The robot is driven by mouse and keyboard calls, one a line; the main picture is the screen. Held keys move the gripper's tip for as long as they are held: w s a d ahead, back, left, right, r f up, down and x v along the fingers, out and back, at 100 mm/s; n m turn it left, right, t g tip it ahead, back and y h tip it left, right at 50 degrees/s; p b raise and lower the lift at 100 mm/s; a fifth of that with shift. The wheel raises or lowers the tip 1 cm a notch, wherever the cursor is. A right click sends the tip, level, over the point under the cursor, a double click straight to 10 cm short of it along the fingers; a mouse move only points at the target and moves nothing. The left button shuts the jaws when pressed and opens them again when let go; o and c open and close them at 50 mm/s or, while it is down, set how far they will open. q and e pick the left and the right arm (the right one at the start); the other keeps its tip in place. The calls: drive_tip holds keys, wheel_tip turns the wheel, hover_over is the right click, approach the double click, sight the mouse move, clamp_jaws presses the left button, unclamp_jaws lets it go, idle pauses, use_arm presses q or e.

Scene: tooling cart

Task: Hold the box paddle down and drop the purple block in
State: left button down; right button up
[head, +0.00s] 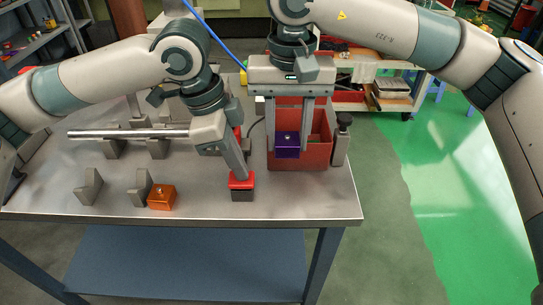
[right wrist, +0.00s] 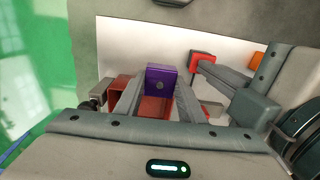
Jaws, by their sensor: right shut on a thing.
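The purple block (head: 287,146) is held between the two fingers of my right gripper (head: 289,138). It also shows in the right wrist view (right wrist: 160,82). In the head view it overlaps the red box (head: 300,164), and red walls show around and below it; its exact height over the opening is hard to tell. The red paddle (head: 241,180) sits on a dark grey base left of the box. My left gripper (head: 239,172) appears shut and empty, its tips down on the paddle top. The paddle shows in the right wrist view (right wrist: 203,57).
An orange block (head: 161,198) lies at the table's front, beside grey angled brackets (head: 88,188). A metal rod (head: 128,134) lies across supports behind them. A grey post with a dark knob (head: 342,142) stands right of the box. The table's front right is bare.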

drive_tip(key=w, duration=0.9)
drive_tip(key=shift+w+f, duration=0.15)
drive_tip(key=shift+f, duration=0.05)
idle(0.5)
drive_tip(key=shift+f, duration=0.4)
idle(0.3)
drive_tip(key=o, duration=1.1)
drive_tip(key=shift+r, duration=4)
